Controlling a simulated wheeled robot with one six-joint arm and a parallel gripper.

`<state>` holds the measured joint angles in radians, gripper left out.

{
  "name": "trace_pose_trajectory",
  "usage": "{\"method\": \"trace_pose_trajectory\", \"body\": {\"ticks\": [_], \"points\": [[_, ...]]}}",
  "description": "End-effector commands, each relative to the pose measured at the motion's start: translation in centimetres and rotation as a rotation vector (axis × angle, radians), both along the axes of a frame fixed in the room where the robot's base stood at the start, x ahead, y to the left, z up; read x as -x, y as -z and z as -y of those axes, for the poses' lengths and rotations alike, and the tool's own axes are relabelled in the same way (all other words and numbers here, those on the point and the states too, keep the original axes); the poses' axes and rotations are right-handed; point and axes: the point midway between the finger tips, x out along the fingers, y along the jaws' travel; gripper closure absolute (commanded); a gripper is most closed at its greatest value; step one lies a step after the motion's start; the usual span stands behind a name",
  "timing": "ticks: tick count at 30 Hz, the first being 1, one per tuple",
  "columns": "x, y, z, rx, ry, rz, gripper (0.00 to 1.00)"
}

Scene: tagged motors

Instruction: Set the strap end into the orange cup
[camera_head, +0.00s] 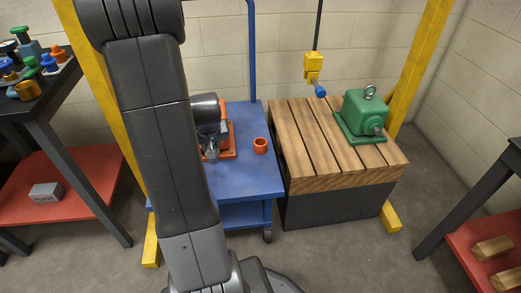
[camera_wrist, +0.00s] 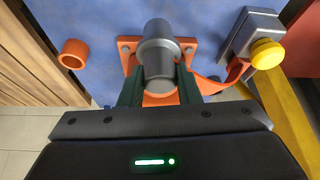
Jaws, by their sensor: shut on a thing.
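The orange cup (camera_head: 260,146) stands upright on the blue cart top, and in the wrist view (camera_wrist: 73,54) it is left of my gripper. My gripper (camera_wrist: 160,92) has its dark green fingers over an orange-based grey motor (camera_wrist: 158,50). An orange strap (camera_wrist: 235,76) curves from beside the right finger to a grey box at the right. My gripper is shut on the strap end; the grip itself is hard to make out against the orange plate. In the head view my arm hides much of the motor.
The blue cart (camera_head: 260,180) has bare top around the cup. A grey box with a yellow knob (camera_wrist: 267,53) stands right of the motor in the wrist view. A slatted wooden table (camera_head: 315,140) with a green motor (camera_head: 363,115) stands to the right, under a hanging yellow hoist (camera_head: 314,68).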

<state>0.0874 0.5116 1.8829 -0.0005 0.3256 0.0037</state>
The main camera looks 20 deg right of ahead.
Motion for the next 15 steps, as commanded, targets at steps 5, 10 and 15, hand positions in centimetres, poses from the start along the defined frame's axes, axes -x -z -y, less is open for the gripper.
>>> {"method": "trace_pose_trajectory", "body": {"ticks": [5,10,15], "points": [[2.3,-0.8,5.7,-0.001,0.056,0.003,0.99],[4.2,-1.3,10.5,0.000,0.096,0.003,0.99],[5.6,-1.7,13.9,-0.002,0.124,0.002,0.99]]}}
